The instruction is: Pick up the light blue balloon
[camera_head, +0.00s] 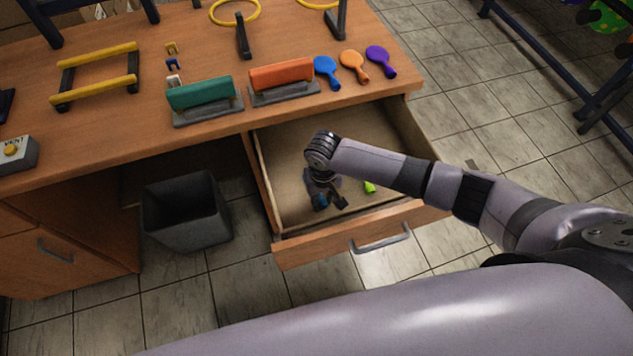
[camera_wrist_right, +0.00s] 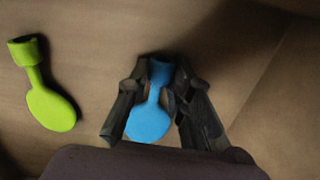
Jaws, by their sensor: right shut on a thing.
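The light blue balloon (camera_wrist_right: 148,122) lies in the open drawer, its neck and rolled mouth between the fingers of my right gripper in the right wrist view (camera_wrist_right: 160,105). The gripper is shut on it. In the head view my right gripper (camera_head: 327,203) is low inside the drawer, and a bit of the blue balloon (camera_head: 320,200) shows beside its fingers. The rest is hidden by the gripper. My left gripper is not in view.
A lime green balloon (camera_wrist_right: 47,98) lies in the drawer to the left in the wrist view. The open drawer (camera_head: 290,243) has walls around my gripper. Blue (camera_head: 326,71), orange (camera_head: 353,66) and purple (camera_head: 380,60) balloons lie on the table. A dark bin (camera_head: 187,222) stands on the floor.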

